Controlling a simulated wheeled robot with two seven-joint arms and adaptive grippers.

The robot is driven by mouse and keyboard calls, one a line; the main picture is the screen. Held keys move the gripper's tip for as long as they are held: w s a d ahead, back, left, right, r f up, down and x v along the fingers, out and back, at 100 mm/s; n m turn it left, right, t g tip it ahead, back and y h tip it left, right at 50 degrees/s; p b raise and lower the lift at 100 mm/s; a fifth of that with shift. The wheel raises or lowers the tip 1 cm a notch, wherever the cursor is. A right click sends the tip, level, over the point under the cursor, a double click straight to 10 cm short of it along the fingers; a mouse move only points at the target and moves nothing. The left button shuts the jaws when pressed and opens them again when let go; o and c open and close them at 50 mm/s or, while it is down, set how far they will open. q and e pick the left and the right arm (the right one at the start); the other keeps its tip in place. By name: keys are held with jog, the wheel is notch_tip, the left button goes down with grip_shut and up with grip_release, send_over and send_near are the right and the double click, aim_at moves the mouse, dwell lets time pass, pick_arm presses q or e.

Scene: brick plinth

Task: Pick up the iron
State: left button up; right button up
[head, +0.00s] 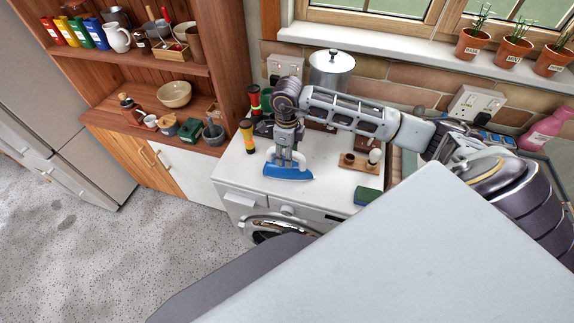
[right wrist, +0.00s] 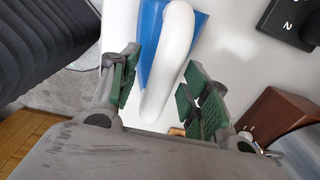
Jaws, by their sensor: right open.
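The iron, blue with a white handle, sits on the white worktop above the washing machine; its blue body (head: 290,173) shows in the head view. In the right wrist view the iron's white handle (right wrist: 176,62) runs between my fingers, with the blue body behind it. My right gripper (head: 288,157) is over the iron, pointing down. It is open, with its green-padded fingertips (right wrist: 163,92) on either side of the handle and visible space beside it. The gripper partly hides the handle in the head view. My left gripper is not in view.
A yellow-and-black torch (head: 247,136) stands left of the iron. A wooden tray (head: 361,164) with small items and a green sponge (head: 366,196) lie to the right. A metal pot (head: 331,72) stands behind. The worktop's front edge is close to the iron.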

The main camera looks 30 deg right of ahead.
grip_shut()
jog(key=shift+w+r, duration=0.1)
jog(key=shift+r, duration=0.05)
dwell(0.6)
jog(key=shift+r, duration=0.65)
jog(key=shift+r+b, duration=0.7)
jog(key=shift+r, duration=3.55)
jog(key=shift+r, duration=0.1)
